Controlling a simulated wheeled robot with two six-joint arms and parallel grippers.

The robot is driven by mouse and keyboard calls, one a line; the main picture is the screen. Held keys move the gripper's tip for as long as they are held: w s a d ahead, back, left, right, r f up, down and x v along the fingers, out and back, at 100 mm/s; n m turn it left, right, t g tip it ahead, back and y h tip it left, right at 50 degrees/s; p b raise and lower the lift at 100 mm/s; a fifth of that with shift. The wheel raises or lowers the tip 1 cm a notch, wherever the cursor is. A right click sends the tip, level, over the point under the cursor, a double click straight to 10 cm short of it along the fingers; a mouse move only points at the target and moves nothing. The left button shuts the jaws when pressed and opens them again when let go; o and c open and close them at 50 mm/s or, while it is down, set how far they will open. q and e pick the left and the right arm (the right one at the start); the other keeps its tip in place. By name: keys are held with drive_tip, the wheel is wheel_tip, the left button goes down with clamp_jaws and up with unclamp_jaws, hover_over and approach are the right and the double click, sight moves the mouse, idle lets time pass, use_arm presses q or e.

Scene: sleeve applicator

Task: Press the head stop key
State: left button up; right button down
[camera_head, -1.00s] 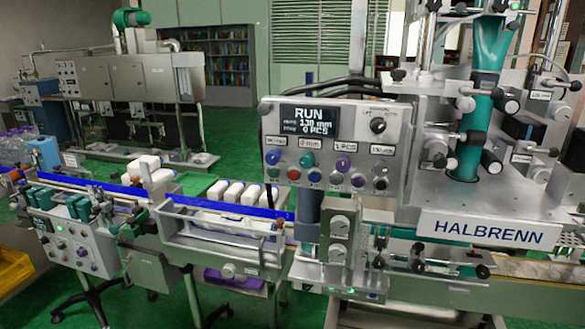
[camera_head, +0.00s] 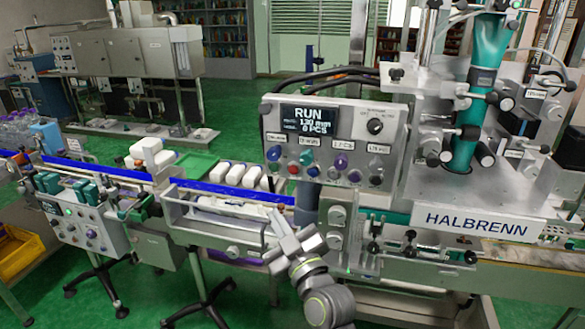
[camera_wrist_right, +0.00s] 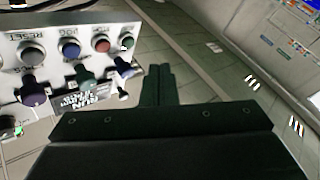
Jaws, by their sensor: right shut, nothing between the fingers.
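The control panel (camera_head: 335,140) with the RUN display stands in the middle of the head view. Its lower row holds a green key (camera_head: 274,169), a red key (camera_head: 293,170), a blue key (camera_head: 313,172) and a grey key (camera_head: 333,173). The red key also shows in the right wrist view (camera_wrist_right: 100,44), between the green key (camera_wrist_right: 127,41) and the blue key (camera_wrist_right: 68,48); its label is not readable. My right gripper (camera_head: 277,220) is shut and empty, below and in front of the panel, apart from the keys. In the wrist view its fingers (camera_wrist_right: 158,86) are together.
Several knobs sit close to the keys, such as a purple knob (camera_wrist_right: 33,92). The guarded conveyor (camera_head: 215,220) with white bottles (camera_head: 250,178) runs left of the panel, behind my right gripper. The HALBRENN head (camera_head: 478,224) stands to the right.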

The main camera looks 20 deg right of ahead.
sight(293, 170)
drive_tip(key=shift+t, duration=0.5)
drive_tip(key=r, duration=0.2)
drive_tip(key=s+r, duration=0.1)
drive_tip(key=r, duration=0.1)
drive_tip(key=shift+s+r, duration=0.15)
drive_tip(key=shift+r, duration=0.2)
drive_tip(key=w+d+p, duration=0.4)
drive_tip(key=w+d, duration=0.1)
drive_tip(key=w, duration=0.2)
drive_tip(key=shift+w+f+p, duration=0.15)
drive_tip(key=shift+p, duration=0.2)
drive_tip(key=shift+w, duration=0.1)
idle(1.2)
drive_tip(key=shift+w+d, duration=0.25)
